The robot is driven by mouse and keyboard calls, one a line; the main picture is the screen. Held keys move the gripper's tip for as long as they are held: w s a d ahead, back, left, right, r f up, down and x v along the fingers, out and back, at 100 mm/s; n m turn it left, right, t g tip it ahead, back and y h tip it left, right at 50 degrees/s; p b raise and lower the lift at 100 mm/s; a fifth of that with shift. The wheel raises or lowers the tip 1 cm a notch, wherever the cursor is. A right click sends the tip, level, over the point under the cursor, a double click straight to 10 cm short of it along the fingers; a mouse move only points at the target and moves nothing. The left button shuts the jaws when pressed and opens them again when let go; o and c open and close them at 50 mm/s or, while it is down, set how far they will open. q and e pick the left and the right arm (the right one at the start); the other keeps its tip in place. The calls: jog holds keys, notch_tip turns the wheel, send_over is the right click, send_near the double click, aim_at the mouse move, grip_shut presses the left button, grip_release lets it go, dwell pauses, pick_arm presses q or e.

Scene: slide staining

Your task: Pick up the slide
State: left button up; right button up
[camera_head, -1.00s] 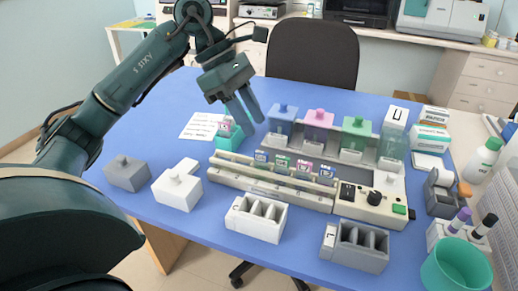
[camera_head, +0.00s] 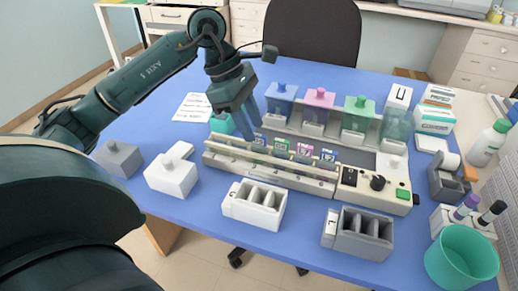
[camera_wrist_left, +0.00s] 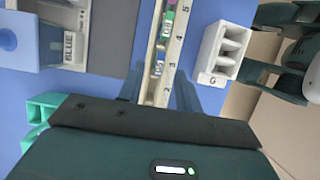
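Several slides with coloured labels stand in a row in the long cream rack (camera_head: 222,152) on the blue table. The nearest to my left gripper is a blue-labelled slide (camera_head: 259,143), also seen in the left wrist view (camera_wrist_left: 158,66). Beyond it stand a green-labelled slide (camera_head: 281,146), a pink-labelled slide (camera_head: 304,151) and another blue-labelled slide (camera_head: 327,158). My left gripper (camera_head: 250,131) points down at the rack's left part. In the wrist view its fingers (camera_wrist_left: 158,88) are apart, on either side of the rack, with nothing visibly held. My right gripper is out of view.
A teal holder (camera_head: 218,124) is left of the gripper, partly hidden. Blue (camera_head: 281,98), pink (camera_head: 319,103) and green (camera_head: 358,110) lidded jars stand behind the rack. White (camera_head: 240,206) and grey (camera_head: 338,238) slotted boxes stand in front. A teal cup (camera_head: 435,262) is front right.

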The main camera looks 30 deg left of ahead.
aim_at(259, 135)
pick_arm(q)
jog(key=shift+d+x, duration=0.2)
jog(key=shift+x, duration=1.75)
jog(key=shift+w+r, duration=0.1)
jog(key=shift+w, duration=0.05)
jog(key=shift+c, duration=0.5)
grip_shut()
